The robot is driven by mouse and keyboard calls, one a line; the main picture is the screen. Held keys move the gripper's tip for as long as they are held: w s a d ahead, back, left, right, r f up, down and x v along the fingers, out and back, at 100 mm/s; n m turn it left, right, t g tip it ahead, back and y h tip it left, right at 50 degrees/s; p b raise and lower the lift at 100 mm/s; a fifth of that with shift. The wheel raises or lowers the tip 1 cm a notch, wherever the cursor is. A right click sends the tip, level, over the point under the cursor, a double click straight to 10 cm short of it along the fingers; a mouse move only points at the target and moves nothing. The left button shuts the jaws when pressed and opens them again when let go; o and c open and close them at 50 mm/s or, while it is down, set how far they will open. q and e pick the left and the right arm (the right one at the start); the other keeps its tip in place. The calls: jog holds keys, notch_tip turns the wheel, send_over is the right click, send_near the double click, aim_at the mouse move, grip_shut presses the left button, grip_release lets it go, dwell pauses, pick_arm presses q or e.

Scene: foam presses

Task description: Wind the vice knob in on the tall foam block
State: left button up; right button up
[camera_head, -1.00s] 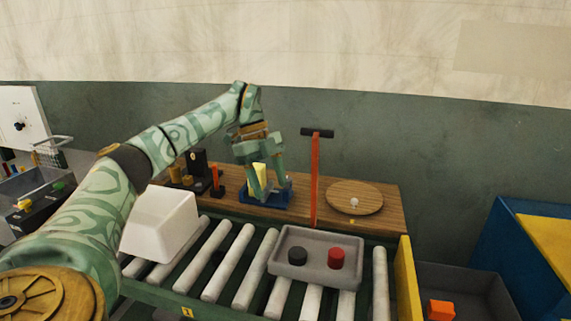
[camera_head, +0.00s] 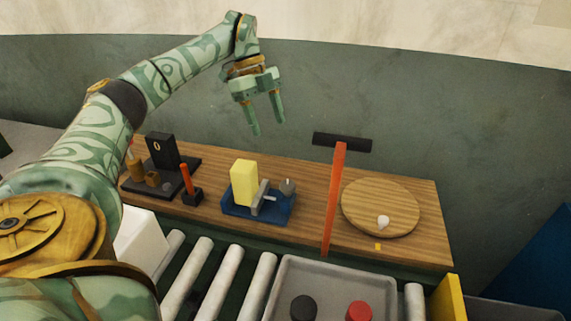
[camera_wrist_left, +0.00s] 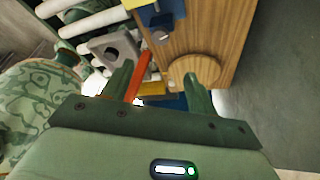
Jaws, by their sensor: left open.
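The tall yellow foam block (camera_head: 244,183) stands upright in the blue vice (camera_head: 236,213) on the wooden bench. The vice's grey jaw (camera_head: 260,196) is right beside the block's right side; I cannot tell whether they touch. The grey vice knob (camera_head: 287,187) is at the vice's right end, with nothing on it. My left gripper (camera_head: 268,127) is open and empty, raised above the vice and clear of the knob. In the left wrist view, its fingers (camera_wrist_left: 157,72) are apart, and part of the blue vice (camera_wrist_left: 150,18) shows near the top. My right gripper does not show.
A round wooden board (camera_head: 381,205) lies farther right. A black device (camera_head: 163,152) and a small red-handled piece (camera_head: 187,180) stand left. A roller conveyor with a grey tray (camera_head: 330,293) is in front.

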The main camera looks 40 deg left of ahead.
aim_at(287, 184)
pick_arm(q)
jog(key=b+x, duration=0.5)
jog(key=x, duration=1)
jog(key=shift+f, duration=0.25)
jog(key=shift+d+f, duration=0.15)
jog(key=shift+f, duration=0.2)
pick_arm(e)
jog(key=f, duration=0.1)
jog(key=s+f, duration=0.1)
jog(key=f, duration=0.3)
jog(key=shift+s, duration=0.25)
pick_arm(q)
jog(key=shift+c, duration=0.3)
jog(key=c, duration=0.9)
